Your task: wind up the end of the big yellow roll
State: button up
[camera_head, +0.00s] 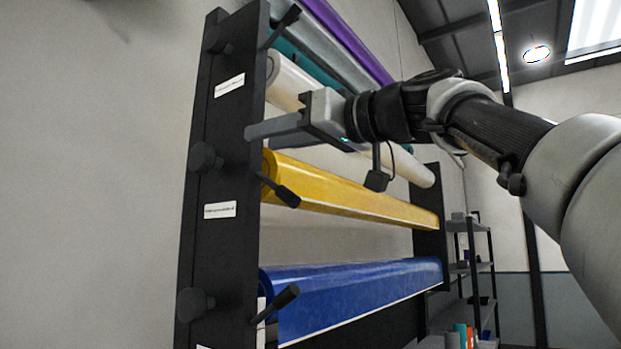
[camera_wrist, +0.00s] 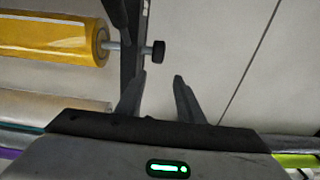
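The big yellow roll (camera_head: 350,190) lies across the black rack, with a pale strip along its lower edge. It also shows at the upper left in the wrist view (camera_wrist: 50,40), where a grey shaft leads from its end past the rack post to a black knob (camera_wrist: 159,51). In the head view a black lever (camera_head: 286,196) sits by the roll's near end. My gripper (camera_head: 250,132) is above that end, level with the rack's side post. In the wrist view my gripper (camera_wrist: 157,85) is open, its fingers apart and empty, with the knob beyond the tips.
The rack's side post (camera_head: 210,240) carries more black knobs and white labels. A blue roll (camera_head: 350,290) is below the yellow one; white (camera_head: 285,80), teal, grey and purple rolls are above. A shelf (camera_head: 470,270) stands behind at right. Plain wall lies left of the rack.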

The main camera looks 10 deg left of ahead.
aim_at(210, 148)
jog(key=shift+h, duration=0.4)
jog(key=p+x, duration=0.2)
jog(key=x, duration=0.4)
jog(key=r+p+x, duration=0.1)
jog(key=p+x, duration=0.2)
jog(key=x, duration=0.2)
jog(key=p+x, duration=0.2)
jog(key=x, duration=0.4)
jog(key=shift+w+a+r+p, duration=0.2)
jog(key=shift+a+p, duration=0.1)
jog(key=shift+p, duration=0.1)
